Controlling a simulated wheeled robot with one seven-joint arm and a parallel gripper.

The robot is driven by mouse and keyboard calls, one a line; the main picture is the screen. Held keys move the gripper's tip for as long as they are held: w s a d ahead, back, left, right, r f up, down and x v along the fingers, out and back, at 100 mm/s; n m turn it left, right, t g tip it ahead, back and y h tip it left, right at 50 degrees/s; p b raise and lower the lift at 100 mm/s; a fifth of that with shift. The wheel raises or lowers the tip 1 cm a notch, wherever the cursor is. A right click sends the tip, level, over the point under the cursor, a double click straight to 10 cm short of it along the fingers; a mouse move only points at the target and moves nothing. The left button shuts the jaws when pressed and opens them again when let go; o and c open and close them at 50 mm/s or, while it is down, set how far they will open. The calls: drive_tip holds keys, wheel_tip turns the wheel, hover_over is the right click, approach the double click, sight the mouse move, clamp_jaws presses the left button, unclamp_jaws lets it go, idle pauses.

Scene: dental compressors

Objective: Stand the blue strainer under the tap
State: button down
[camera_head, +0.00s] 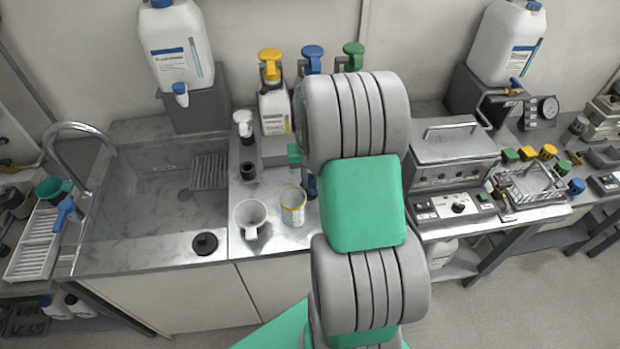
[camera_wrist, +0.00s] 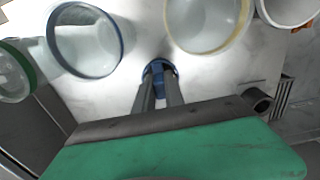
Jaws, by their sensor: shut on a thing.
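In the wrist view, my gripper (camera_wrist: 160,88) is shut on a small blue thing (camera_wrist: 158,68), which I take to be the blue strainer. Only its blue top and rim show between and beyond the fingertips. It is over the steel counter; I cannot tell if it touches the surface. In the head view my own arm hides the gripper. The chrome tap (camera_head: 78,128) arches at the left end of the steel sink (camera_head: 140,212), well left of my arm. No other thing stands under its spout.
A white mug (camera_head: 250,218) and a yellow-rimmed glass (camera_head: 293,206) stand on the counter left of my arm. The wrist view also shows a blue-rimmed glass (camera_wrist: 85,42) and a green-rimmed one (camera_wrist: 15,78) close by. A black plug (camera_head: 205,243) lies on the sink's front edge.

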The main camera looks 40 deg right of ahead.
drive_tip(key=c, duration=1.4)
unclamp_jaws()
drive_tip(key=shift+f, duration=0.15)
wheel_tip(320, 180, up, 11)
drive_tip(key=shift+r+b, duration=0.1)
drive_tip(key=shift+b, duration=0.7)
drive_tip(key=s+a+r+n+t, duration=0.2)
drive_tip(key=s+a, duration=0.3)
drive_tip(key=a, duration=0.5)
drive_tip(key=s+a+r+n+t, duration=0.1)
drive_tip(key=s+a, duration=0.4)
drive_tip(key=a, duration=0.5)
drive_tip(key=shift+r+n+t, duration=0.35)
drive_tip(key=shift+n+t, duration=0.25)
drive_tip(key=shift+n, duration=0.6)
